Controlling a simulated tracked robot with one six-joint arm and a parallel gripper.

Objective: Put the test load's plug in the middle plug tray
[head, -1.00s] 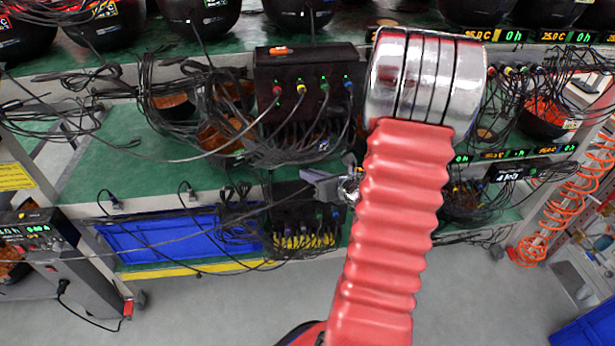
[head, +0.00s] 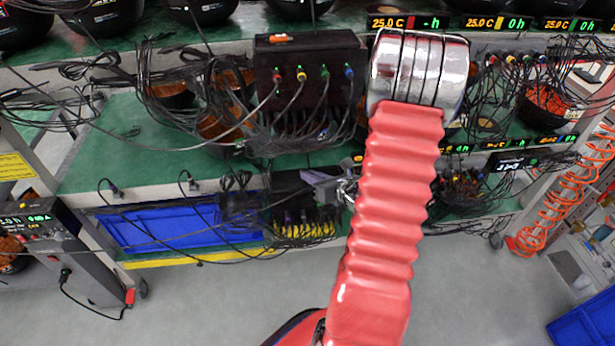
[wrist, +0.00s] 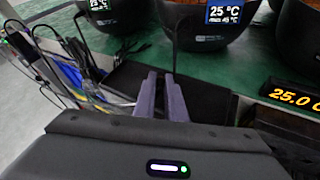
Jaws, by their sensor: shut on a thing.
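My gripper (head: 322,185) has purple-grey fingers and is in front of the rack's lower shelf. It also shows in the wrist view (wrist: 162,98), with the fingers close together. It is shut on the test load's plug, which the fingers mostly hide. A thin dark cable runs from the left toward the gripper in the head view. The grey unit with a green display (head: 35,225) at the left looks like the test load. A dark, shallow tray (wrist: 212,97) lies beyond the fingers; I cannot tell whether it is the middle plug tray.
A black box with coloured plugs (head: 310,75) stands on the green shelf (head: 130,150) among tangled cables. A blue bin (head: 165,230) sits below. Round black vessels (wrist: 215,30) stand behind. An orange coiled hose (head: 560,190) hangs at the right. The floor in front is clear.

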